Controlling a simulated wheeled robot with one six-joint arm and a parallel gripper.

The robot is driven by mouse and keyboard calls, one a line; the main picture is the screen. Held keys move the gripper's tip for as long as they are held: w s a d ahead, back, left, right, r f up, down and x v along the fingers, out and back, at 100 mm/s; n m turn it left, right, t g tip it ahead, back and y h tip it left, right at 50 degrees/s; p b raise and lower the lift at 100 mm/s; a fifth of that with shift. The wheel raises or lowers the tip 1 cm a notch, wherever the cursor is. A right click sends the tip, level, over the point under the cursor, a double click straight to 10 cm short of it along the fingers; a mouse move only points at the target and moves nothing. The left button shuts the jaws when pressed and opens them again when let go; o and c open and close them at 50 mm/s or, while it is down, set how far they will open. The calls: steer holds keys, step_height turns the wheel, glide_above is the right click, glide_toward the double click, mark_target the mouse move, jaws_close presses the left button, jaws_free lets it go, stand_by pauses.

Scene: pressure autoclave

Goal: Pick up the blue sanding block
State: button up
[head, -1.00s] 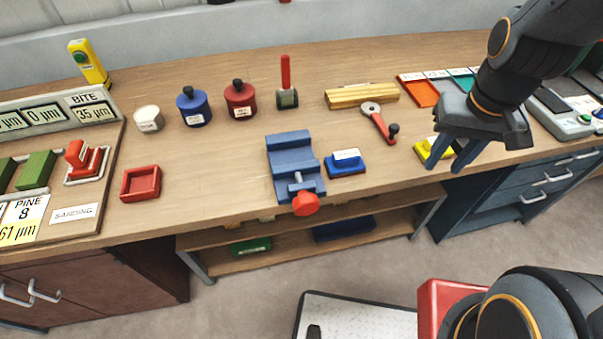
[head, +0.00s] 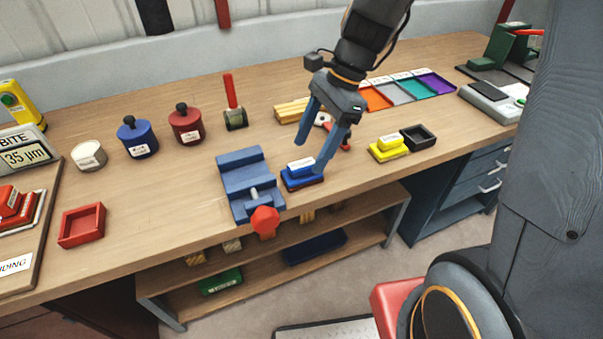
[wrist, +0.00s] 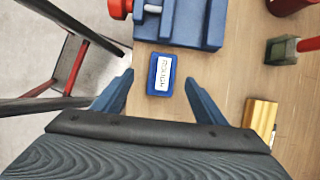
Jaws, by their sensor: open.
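The blue sanding block (head: 292,181) lies on the bench just right of the blue vise, with a white label on top. In the wrist view the block (wrist: 153,84) lies ahead of my fingers, near the middle of the gap between them, its label facing up. My gripper (head: 309,157) is open and empty. In the head view it hangs over the block, with one finger partly in front of the block's right end. In the wrist view my gripper (wrist: 158,80) shows two blue fingers spread wider than the block. I cannot tell the exact height above it.
The blue vise (head: 240,170) with a red knob stands close at the block's left. A yellow block (head: 380,153) and a black tray (head: 433,139) lie to the right. A wooden piece (head: 290,111) and a red-handled tool (head: 345,141) lie behind. The bench's front edge is near.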

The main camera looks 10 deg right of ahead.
mark_target(304, 163)
steer(key=shift+w+p+x, duration=0.15)
steer(key=shift+p+x, duration=0.1)
steer(key=shift+x, duration=1.3)
steer(key=shift+w+p+x, duration=0.15)
steer(key=shift+p+x, duration=0.05)
steer(key=shift+x, duration=1.4)
steer(key=shift+d, duration=0.1)
steer(key=c, duration=1.2)
step_height(304, 163, up, 10)
steer(key=shift+b, duration=0.3)
